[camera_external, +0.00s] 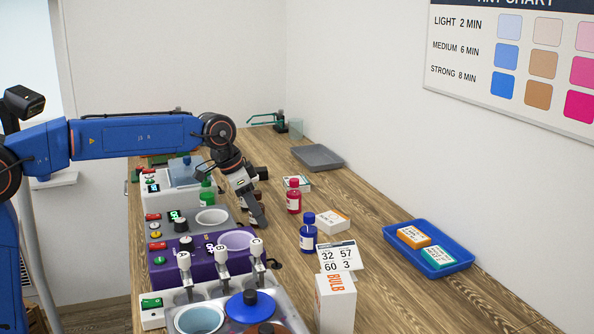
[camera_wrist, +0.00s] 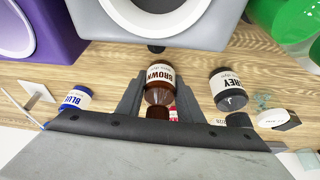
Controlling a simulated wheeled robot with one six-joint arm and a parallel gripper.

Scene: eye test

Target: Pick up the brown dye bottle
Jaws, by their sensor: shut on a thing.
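The brown dye bottle (camera_wrist: 160,92), with a white label reading BROWN and a dark cap, sits between my two fingers in the wrist view. My gripper (camera_wrist: 160,100) is shut on it, one finger on each side. In the external view my gripper (camera_external: 256,212) points down at the wooden table beside the row of machines, and it hides most of the bottle. I cannot tell whether the bottle's base touches the table.
A grey dye bottle (camera_wrist: 228,92) stands close beside the held one. A blue bottle (camera_external: 308,232), a red bottle (camera_external: 293,196) and a green bottle (camera_external: 207,192) are nearby. A blue tray (camera_external: 396,238) holds boxes at right. A grey tray (camera_external: 318,157) lies farther back.

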